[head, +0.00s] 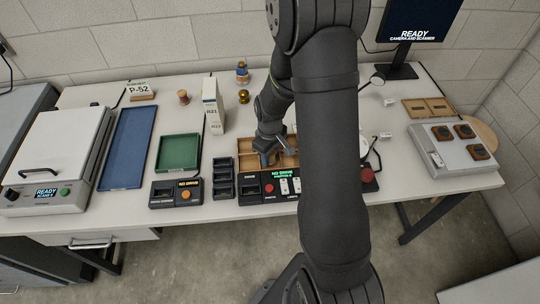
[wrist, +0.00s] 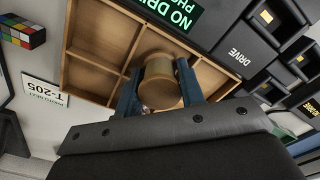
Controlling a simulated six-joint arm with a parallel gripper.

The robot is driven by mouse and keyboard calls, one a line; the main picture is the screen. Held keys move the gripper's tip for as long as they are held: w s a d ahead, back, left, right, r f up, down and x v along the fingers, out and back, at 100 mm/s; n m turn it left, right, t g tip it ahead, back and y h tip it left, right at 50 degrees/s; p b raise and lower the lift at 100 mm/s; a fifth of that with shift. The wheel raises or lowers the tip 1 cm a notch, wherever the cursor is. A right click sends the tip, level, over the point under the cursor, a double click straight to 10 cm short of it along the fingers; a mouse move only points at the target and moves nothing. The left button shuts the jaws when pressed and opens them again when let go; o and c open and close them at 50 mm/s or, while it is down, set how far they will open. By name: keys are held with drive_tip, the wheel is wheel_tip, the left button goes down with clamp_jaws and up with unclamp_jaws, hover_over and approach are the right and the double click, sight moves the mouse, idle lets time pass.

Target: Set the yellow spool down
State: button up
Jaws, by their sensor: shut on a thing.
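The yellow spool (wrist: 160,82), a dull tan-yellow cylinder with a paler end, is between the two blue fingers of my gripper (wrist: 160,94) in the wrist view. The fingers are shut on its sides. Behind it is a wooden tray (wrist: 100,18) split into compartments; the spool lies over or in one near its edge, and I cannot tell whether it touches the tray floor. In the head view my gripper (head: 268,157) is low at the wooden tray (head: 246,142); the spool is too hidden there to make out, and my arm covers the tray's right part.
A black control box (head: 252,190) stands in front of the tray, with dark bins (head: 223,180) to its left. A green tray (head: 180,152) and a blue tray (head: 127,150) lie farther left. A white box (head: 212,108) and a gold object (head: 243,97) stand behind. A T-205 card (wrist: 45,91) lies beside the tray.

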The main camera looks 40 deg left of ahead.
drive_tip(key=shift+f, duration=0.45)
drive_tip(key=shift+f, duration=0.1)
drive_tip(key=o, duration=0.7)
wheel_tip(320, 180, up, 12)
drive_tip(key=shift+r, duration=0.15)
